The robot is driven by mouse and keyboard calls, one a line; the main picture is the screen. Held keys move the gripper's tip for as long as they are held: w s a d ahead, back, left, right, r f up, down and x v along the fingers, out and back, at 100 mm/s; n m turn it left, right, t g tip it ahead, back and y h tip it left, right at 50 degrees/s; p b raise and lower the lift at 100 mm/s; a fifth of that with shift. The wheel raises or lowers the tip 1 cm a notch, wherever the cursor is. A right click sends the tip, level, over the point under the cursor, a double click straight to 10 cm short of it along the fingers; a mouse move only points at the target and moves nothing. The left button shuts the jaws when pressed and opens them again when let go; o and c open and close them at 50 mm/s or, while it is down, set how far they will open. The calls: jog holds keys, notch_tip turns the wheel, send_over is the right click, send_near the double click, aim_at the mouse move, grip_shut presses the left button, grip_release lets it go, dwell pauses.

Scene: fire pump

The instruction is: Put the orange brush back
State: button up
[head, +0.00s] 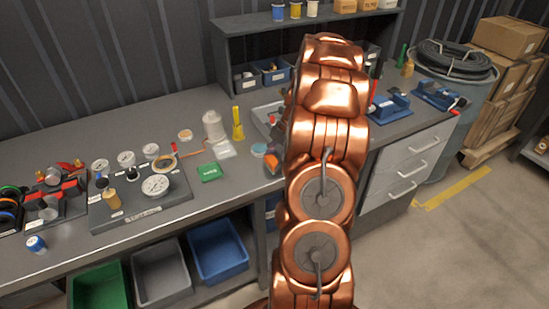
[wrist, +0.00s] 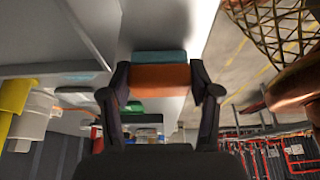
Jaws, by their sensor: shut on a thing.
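The orange brush (wrist: 160,78) is between the two dark fingers of my gripper (wrist: 160,87) in the wrist view. It looks like an orange block with a teal strip along one side. My gripper is shut on it. In the head view, a small orange part of the brush (head: 271,162) shows just left of my copper arm, above the front of the workbench (head: 222,190). My arm hides most of the gripper there, and also the bench behind it. I cannot tell which spot is the brush's own place.
A gauge board (head: 140,205), a green card (head: 209,172), a white bottle (head: 213,126) and a yellow bottle (head: 238,123) stand on the bench left of my arm. A grey tray (head: 262,116) is partly hidden. Blue vises (head: 390,107) stand to the right.

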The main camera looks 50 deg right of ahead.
jog(key=shift+f, duration=0.3)
jog(key=shift+f, duration=0.1)
jog(key=o, duration=1.2)
jog(key=shift+r, duration=0.25)
jog(key=shift+d+r+b, duration=0.25)
jog(key=shift+r+b, duration=0.05)
jog(key=shift+b, duration=0.1)
jog(key=b+v, duration=0.3)
jog(key=v, duration=0.8)
jog(key=shift+s+a, duration=0.1)
jog(key=shift+s, duration=0.05)
jog(key=shift+r, duration=0.1)
